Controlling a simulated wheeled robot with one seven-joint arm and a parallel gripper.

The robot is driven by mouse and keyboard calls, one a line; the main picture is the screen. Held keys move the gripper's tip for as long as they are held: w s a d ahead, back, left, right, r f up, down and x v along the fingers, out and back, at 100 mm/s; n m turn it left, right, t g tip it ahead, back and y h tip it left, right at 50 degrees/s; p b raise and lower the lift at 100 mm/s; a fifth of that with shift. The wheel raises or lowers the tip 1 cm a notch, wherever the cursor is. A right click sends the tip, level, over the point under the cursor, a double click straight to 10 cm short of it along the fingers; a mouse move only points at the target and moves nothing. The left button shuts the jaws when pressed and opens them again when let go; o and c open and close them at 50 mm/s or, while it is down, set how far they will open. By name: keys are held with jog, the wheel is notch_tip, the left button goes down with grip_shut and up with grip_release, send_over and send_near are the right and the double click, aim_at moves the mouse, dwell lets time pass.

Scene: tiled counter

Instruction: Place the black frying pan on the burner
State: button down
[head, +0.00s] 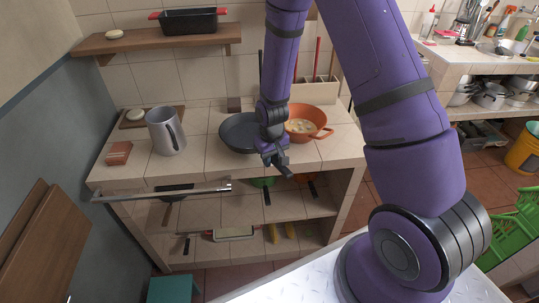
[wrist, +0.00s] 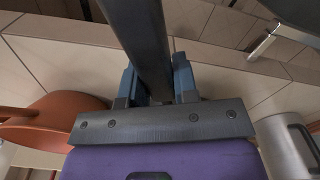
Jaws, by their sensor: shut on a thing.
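The black frying pan (head: 238,131) is over the middle of the tiled counter, left of the orange pot. My gripper (head: 273,152) is at the pan's front right, shut on its handle. In the wrist view, the dark handle (wrist: 146,42) runs between the two fingers of my gripper (wrist: 158,88). The pan's right side is partly hidden by my arm. I cannot tell whether the pan touches the counter. No burner can be made out in either view.
The orange pot (head: 308,123) stands close on the right; a grey pitcher (head: 166,131) stands left. A reddish block (head: 118,153) lies at the counter's left. A metal rail (head: 160,193) runs along the front. Counter between pitcher and pan is clear.

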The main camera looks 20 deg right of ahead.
jog(key=shift+s+f, duration=0.25)
jog(key=shift+f, duration=0.35)
jog(key=c, duration=0.9)
grip_release()
jog(key=shift+f, duration=0.1)
